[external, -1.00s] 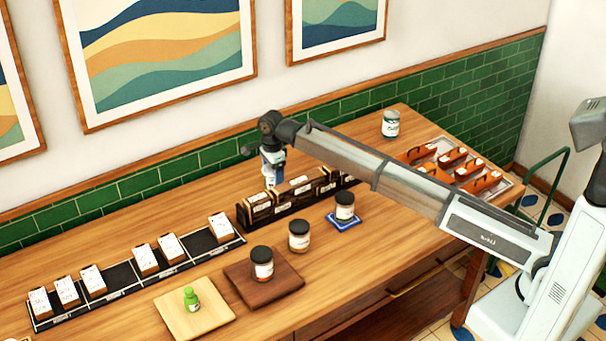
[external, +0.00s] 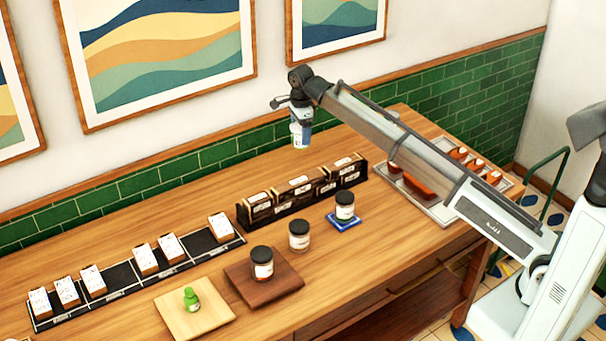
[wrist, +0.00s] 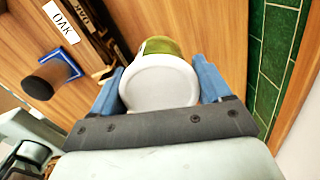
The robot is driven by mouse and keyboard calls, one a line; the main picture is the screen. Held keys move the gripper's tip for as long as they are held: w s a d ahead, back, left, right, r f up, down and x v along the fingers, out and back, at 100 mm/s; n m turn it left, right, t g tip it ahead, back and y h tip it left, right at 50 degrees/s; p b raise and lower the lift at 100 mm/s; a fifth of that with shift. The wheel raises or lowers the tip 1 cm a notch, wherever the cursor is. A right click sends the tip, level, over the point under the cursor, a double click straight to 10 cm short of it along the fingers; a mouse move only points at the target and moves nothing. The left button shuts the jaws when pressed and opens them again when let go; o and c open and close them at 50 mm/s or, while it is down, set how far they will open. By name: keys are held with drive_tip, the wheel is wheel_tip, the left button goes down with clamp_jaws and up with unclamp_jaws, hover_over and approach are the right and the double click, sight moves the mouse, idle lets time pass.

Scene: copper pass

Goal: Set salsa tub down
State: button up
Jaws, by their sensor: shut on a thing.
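My gripper (external: 301,138) is raised above the back of the wooden counter, beyond the dark box row. In the wrist view its two blue fingers (wrist: 160,86) are shut on a tub (wrist: 160,82) with a round white end facing the camera and a green, yellowish body beyond. I take this for the salsa tub; its label cannot be read. In the external view the tub is small and mostly hidden by the fingers. It is held clear of the counter.
A dark box row (external: 288,203) stands below the gripper. Black-lidded jars (external: 262,262) (external: 299,235) and one on a blue coaster (external: 345,223) stand in front. A green bottle (external: 191,298), a card rack (external: 125,275) and a tray (external: 436,206) flank them. The tiled wall is close behind.

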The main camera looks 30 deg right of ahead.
drive_tip(key=shift+m, duration=0.3)
drive_tip(key=s+d, duration=1.1)
drive_tip(key=shift+s+d, duration=0.1)
drive_tip(key=shift+s, duration=0.2)
drive_tip(key=s+d+f+n, duration=0.3)
drive_tip(key=s, duration=0.8)
drive_tip(key=shift+d+f+n, duration=0.1)
drive_tip(key=shift+f+n, duration=0.4)
drive_tip(key=shift+f, duration=1.9)
drive_tip(key=shift+f+n, duration=0.5)
drive_tip(key=shift+f, duration=1.85)
drive_tip(key=shift+f, duration=0.15)
drive_tip(key=o, duration=1.2)
drive_tip(key=shift+c, duration=0.2)
wheel_tip(320, 180, up, 12)
